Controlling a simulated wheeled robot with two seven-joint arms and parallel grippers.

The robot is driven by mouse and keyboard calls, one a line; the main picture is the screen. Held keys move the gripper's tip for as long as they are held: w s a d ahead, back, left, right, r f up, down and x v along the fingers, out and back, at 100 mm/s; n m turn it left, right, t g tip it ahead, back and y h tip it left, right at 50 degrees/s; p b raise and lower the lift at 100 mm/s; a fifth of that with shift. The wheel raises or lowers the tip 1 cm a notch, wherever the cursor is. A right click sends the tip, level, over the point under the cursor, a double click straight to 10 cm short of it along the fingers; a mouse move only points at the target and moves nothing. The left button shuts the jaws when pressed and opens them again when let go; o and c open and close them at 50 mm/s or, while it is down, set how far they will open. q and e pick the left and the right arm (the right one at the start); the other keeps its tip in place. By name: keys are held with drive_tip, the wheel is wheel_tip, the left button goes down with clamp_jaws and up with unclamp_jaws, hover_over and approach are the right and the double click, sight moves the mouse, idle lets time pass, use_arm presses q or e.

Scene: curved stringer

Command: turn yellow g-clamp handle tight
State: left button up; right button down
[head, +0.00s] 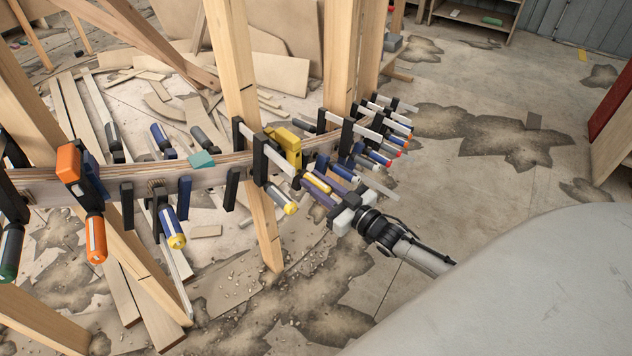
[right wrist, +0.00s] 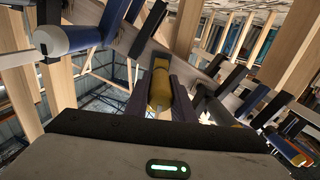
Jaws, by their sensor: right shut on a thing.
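The yellow g-clamp (head: 287,144) sits on the curved wooden stringer (head: 222,168), right of the middle post. Its yellow handle (head: 317,182) points down and toward me. My right gripper (head: 318,190) comes in from the right, and its dark purple fingers lie on either side of the handle. In the right wrist view the yellow handle (right wrist: 160,90) stands between the two fingers, which are shut on it. The handle's far end and the clamp's screw are partly hidden. My left gripper does not show in either view.
Several clamps crowd the stringer on both sides, including an orange one (head: 70,163) at left and a blue-handled one (head: 173,228). A clamp with a grey handle (head: 281,199) hangs close left of my right gripper. Wooden posts (head: 235,62) stand behind. Floor at right is open.

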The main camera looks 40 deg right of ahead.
drive_tip(key=shift+m, duration=0.4)
drive_tip(key=c, duration=1.5)
unclamp_jaws()
drive_tip(key=s, duration=0.3)
drive_tip(key=s+d+p, duration=0.1)
drive_tip(key=s, duration=0.5)
drive_tip(key=shift+d, duration=0.25)
drive_tip(key=shift+s+d+p, duration=0.1)
drive_tip(key=shift+s+p, duration=0.2)
drive_tip(key=shift+s, duration=0.25)
drive_tip(key=p, duration=0.2)
approach(330, 193)
drive_tip(key=shift+s, duration=0.4)
